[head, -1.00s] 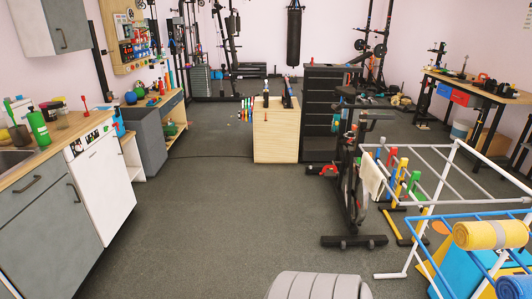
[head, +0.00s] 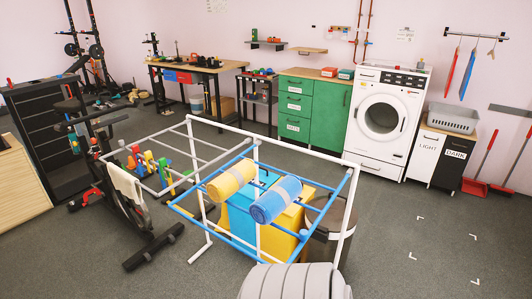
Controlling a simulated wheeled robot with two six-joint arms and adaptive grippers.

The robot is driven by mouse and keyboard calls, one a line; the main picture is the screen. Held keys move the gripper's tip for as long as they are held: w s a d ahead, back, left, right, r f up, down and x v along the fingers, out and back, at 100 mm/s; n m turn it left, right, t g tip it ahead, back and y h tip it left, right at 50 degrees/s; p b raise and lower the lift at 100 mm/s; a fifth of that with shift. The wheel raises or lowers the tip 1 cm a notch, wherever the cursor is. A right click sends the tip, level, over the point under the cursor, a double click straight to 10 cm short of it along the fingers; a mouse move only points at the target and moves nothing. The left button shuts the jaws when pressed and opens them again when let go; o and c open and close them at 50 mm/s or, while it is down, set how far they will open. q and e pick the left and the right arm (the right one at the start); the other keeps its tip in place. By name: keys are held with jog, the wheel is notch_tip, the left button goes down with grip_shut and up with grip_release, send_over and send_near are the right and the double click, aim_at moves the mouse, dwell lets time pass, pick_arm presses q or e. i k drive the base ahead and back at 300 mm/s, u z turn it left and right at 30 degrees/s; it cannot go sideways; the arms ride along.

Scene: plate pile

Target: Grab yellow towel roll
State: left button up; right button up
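The yellow towel roll (head: 232,181) lies on the blue-railed top of a white pipe rack (head: 356,193), left of a blue towel roll (head: 276,200). It has a pale band around its middle. It is in full view and nothing holds it. Neither of my grippers shows in the head view, so I cannot see their state.
Under the rack stand a blue box (head: 243,217) and a yellow one, with a dark bin (head: 322,247) at its right. An exercise bike (head: 118,195) stands left of the rack. A washing machine (head: 387,117) and green cabinet (head: 313,106) line the wall. Open floor lies to the right.

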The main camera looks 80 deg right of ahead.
aim_at(222, 188)
jog(key=i, duration=1.05)
jog(key=z, duration=4.35)
